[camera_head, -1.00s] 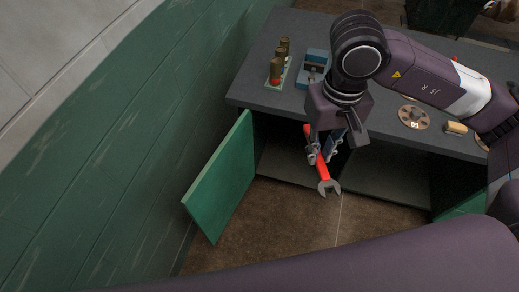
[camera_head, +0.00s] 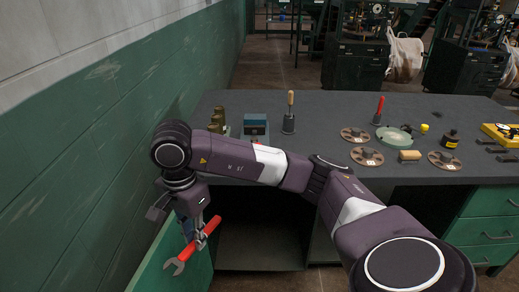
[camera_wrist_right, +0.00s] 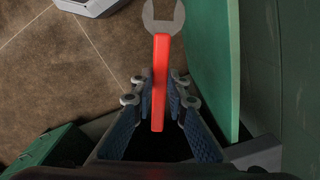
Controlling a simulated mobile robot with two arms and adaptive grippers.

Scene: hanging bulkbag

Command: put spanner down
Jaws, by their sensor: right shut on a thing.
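The spanner (camera_head: 195,245) has a red handle and a grey open-jaw head that points down and left in the head view. My right gripper (camera_head: 201,238) is shut on its handle and holds it in the air, in front of the open green cabinet door. In the right wrist view the red spanner (camera_wrist_right: 161,75) lies between the two blue-padded fingers of the right gripper (camera_wrist_right: 160,95), its grey head pointing away. My left gripper is not in view.
The grey workbench (camera_head: 340,115) carries several round discs (camera_head: 367,156), a blue block (camera_head: 255,124) and upright tools. The open green door (camera_head: 160,268) stands close to the spanner. A green wall (camera_head: 90,150) runs along the left. Brown floor shows in the wrist view.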

